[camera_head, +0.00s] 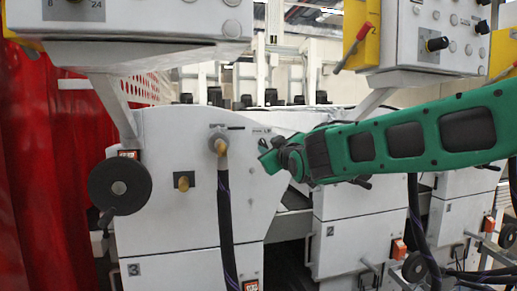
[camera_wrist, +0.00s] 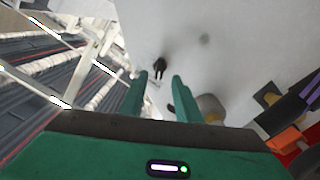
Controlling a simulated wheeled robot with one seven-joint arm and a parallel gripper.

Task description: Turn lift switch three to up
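The white machine unit marked 3 (camera_head: 185,140) stands at the left in the head view. A small lift label shows on its face, just above my gripper (camera_head: 268,158). My green gripper points left at the unit's right edge. In the wrist view, a small black switch (camera_wrist: 160,67) sticks out of the white panel (camera_wrist: 215,40). It lies just beyond and between the fingertips of my gripper (camera_wrist: 160,78). The two fingers are apart with nothing between them. The switch looks untouched; its exact setting cannot be read. In the head view my gripper hides that spot.
A brass-ended hose (camera_head: 222,170) hangs left of my gripper; its grey fitting (camera_wrist: 210,106) is close to the right finger in the wrist view. A black handwheel (camera_head: 119,187) is further left. Unit 2 (camera_head: 360,240) stands below my arm. Control boxes hang above.

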